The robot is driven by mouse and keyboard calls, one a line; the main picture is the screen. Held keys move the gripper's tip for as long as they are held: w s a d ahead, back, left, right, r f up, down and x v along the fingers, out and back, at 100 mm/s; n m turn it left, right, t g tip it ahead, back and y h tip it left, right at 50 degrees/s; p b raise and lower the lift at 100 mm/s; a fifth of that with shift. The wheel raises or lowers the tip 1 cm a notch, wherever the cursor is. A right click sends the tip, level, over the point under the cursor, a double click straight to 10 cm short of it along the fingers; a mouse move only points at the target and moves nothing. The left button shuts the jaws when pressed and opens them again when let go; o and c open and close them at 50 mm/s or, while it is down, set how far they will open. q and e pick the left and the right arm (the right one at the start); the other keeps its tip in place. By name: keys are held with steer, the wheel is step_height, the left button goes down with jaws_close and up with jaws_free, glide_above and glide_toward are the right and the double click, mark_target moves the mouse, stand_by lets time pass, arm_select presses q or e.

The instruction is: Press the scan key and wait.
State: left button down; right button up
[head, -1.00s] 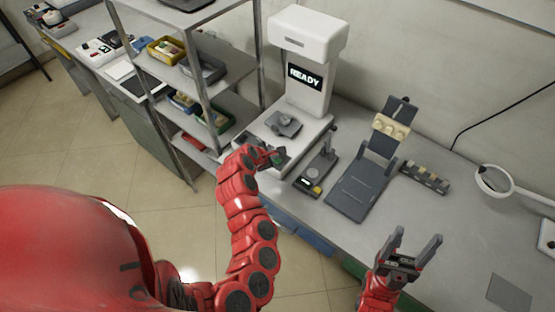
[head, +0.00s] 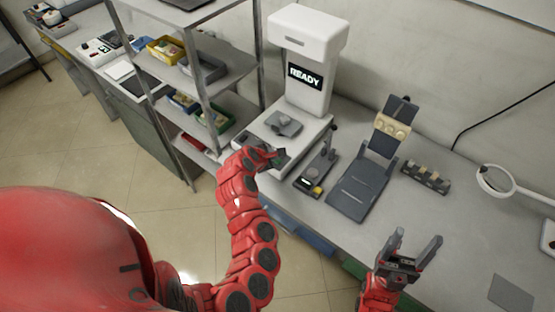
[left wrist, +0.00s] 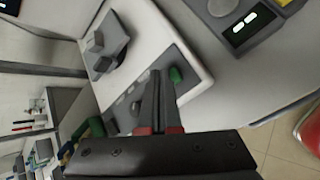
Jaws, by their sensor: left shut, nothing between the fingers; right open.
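The white scanner (head: 307,92) stands at the back, its screen (head: 305,77) reading READY. A grey part (head: 284,123) lies on its base and also shows in the left wrist view (left wrist: 108,45). The green scan key (left wrist: 175,75) shows on the dark key strip of the base in the left wrist view. My left gripper (head: 277,156) is shut and empty, over the front of the base. In the left wrist view its fingertips (left wrist: 158,75) are right beside the green key; I cannot tell whether they touch it. My right gripper (head: 407,245) is open and empty over the table's front.
A small device with a yellow button (head: 316,188) stands right of the scanner. Beyond it are a dark grey stand (head: 358,190), a slotted block (head: 426,178) and a magnifier lamp (head: 495,180). A metal shelf (head: 205,75) with bins stands left. The front right of the table is mostly clear.

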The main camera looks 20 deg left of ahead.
mark_target(275, 164)
arm_select(q)
steer(key=shift+f+b, duration=0.3)
steer(key=shift+f, duration=0.1)
steer(key=shift+r, duration=0.15)
stand_by(0.5)
steer(key=shift+r+p, duration=0.6)
steer(key=shift+r, duration=0.15)
step_height(275, 164, up, 5)
steer(key=p, duration=0.3)
stand_by(0.7)
